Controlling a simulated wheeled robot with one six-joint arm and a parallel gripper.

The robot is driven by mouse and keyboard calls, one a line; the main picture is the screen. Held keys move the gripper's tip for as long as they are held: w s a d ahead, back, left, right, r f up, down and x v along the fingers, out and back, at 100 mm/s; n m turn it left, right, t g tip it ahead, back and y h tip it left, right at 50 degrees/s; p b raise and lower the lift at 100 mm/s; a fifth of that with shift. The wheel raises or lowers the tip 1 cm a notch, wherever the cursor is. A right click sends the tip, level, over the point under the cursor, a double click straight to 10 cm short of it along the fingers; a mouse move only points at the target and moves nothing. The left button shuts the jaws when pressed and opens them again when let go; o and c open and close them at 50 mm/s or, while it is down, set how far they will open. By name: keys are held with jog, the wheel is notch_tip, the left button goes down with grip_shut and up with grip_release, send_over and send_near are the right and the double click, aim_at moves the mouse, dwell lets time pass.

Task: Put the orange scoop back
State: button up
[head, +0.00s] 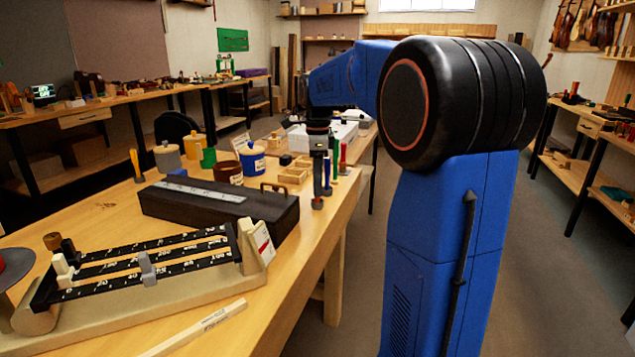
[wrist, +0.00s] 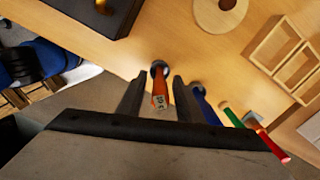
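The orange scoop (wrist: 160,92) shows in the wrist view, with a pale label on its handle and a dark round end on the bench side. My gripper (wrist: 158,90) has its two fingers on either side of the handle, with a gap visible on both sides. In the head view my gripper (head: 318,168) points down over the near right edge of the bench, and I cannot make out the orange scoop there. Beside it stand a blue scoop (wrist: 205,103), a green one (wrist: 232,117) and a red one (wrist: 272,145) in a row.
A dark case (head: 270,210) and a balance scale (head: 150,272) lie left of my gripper on the bench (head: 105,207). Compartmented wooden trays (wrist: 283,55) and a blue jar (head: 252,160) stand near. A yellow-orange-handled tool (head: 135,162) stands farther left.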

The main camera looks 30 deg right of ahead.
jog(key=shift+r, duration=0.1)
notch_tip(320, 180, up, 12)
jog(key=shift+r, duration=0.1)
jog(key=s+a+f+n+t, duration=0.1)
jog(key=s+a+f+n, duration=0.35)
jog(key=s+n, duration=0.2)
jog(key=s+a+f+n+t, duration=0.1)
jog(key=s+a+f+n, duration=0.2)
jog(key=s+a+n, duration=0.4)
jog(key=s+a+f+n+t, duration=0.2)
jog(key=s+a+f+n, duration=0.2)
jog(key=s+f+n, duration=0.6)
jog(key=s+f, duration=0.6)
jog(key=shift+s+a+t, duration=0.2)
jog(key=shift+s+t, duration=0.1)
jog(key=shift+s, duration=0.05)
jog(key=shift+n, duration=0.25)
